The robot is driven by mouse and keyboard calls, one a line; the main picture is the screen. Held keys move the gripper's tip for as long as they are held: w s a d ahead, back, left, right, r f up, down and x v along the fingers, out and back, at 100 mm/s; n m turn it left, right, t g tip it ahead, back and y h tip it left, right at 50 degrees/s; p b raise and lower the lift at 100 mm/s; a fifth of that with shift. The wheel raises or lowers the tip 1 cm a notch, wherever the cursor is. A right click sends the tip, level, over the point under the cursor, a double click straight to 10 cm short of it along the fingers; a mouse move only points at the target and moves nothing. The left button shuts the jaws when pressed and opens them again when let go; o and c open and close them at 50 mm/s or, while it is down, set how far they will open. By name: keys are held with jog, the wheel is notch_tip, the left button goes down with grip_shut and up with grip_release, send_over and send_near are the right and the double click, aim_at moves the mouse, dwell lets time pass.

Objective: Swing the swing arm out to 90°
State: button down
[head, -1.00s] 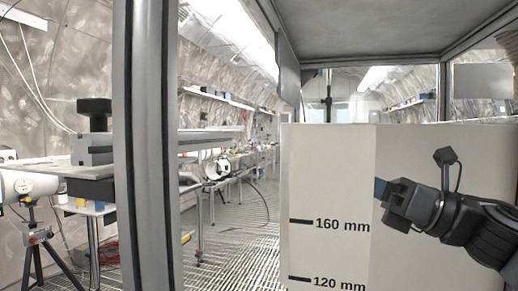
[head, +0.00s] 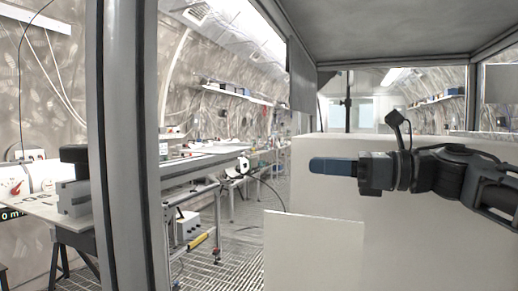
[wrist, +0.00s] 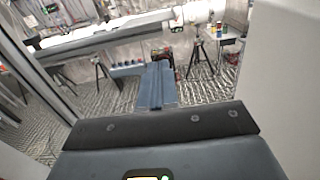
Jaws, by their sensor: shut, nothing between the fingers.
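My gripper (head: 316,165) is in the right half of the head view, level and pointing left, with its blue fingers together and empty. In the wrist view its shut fingers (wrist: 157,72) point away over open floor, touching nothing. I cannot tell for sure which part is the swing arm. A grey block with a black top (head: 74,187) sits on a flat plate at the far left of the head view, partly behind an upright post. It is well apart from my gripper.
A tall grey post (head: 122,150) stands at left. Pale panels (head: 312,255) stand below and behind my gripper. Benches with equipment (head: 190,165) line the tunnel's left side. The grated floor between is open. In the wrist view, tripods (wrist: 100,80) stand beyond the fingers.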

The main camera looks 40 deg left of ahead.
jog(key=p, duration=0.4)
send_near(239, 159)
jog(key=x, duration=0.6)
jog(key=shift+a, duration=0.45)
